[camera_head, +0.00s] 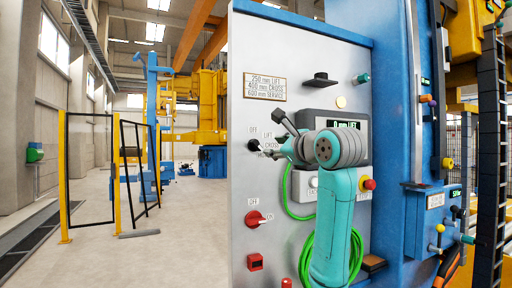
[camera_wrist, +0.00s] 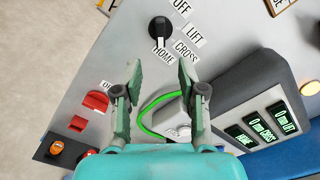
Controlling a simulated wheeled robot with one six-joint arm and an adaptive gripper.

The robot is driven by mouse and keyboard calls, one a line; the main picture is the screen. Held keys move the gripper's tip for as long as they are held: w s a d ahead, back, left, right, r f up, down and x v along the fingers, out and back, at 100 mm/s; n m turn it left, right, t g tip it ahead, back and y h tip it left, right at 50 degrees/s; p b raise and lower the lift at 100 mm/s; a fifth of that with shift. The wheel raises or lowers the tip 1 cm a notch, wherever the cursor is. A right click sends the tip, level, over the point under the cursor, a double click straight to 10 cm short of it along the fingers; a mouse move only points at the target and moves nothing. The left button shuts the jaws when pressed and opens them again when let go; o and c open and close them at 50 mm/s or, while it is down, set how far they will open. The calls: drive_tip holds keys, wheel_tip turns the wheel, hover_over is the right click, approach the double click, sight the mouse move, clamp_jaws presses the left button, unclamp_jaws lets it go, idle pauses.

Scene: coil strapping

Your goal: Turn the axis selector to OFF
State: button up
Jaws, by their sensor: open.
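The axis selector (camera_wrist: 160,29) is a round black knob on the grey panel, with the labels OFF, LIFT, CROSS and HOME around its right side. Its white mark points down in the wrist view, toward HOME. In the head view the selector (camera_head: 254,145) shows just left of my gripper (camera_head: 280,137). In the wrist view my gripper (camera_wrist: 160,72) is open and empty. Its two fingers stand apart, with the knob beyond their tips and roughly centred between them. I see no contact with the knob.
A red rotary switch (camera_head: 254,218) sits below the selector. A dark display box (camera_head: 345,126), a red-topped button (camera_head: 368,184) and a coiled green cable (camera_head: 312,250) are close to my arm. A yellow-posted fence (camera_head: 64,180) stands left, with open floor before it.

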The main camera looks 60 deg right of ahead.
sight(258, 146)
drive_tip(key=x, duration=1)
drive_tip(key=shift+w+d+r, duration=0.1)
drive_tip(key=shift+w+d, duration=0.05)
drive_tip(key=shift+w, duration=0.2)
clamp_jaws()
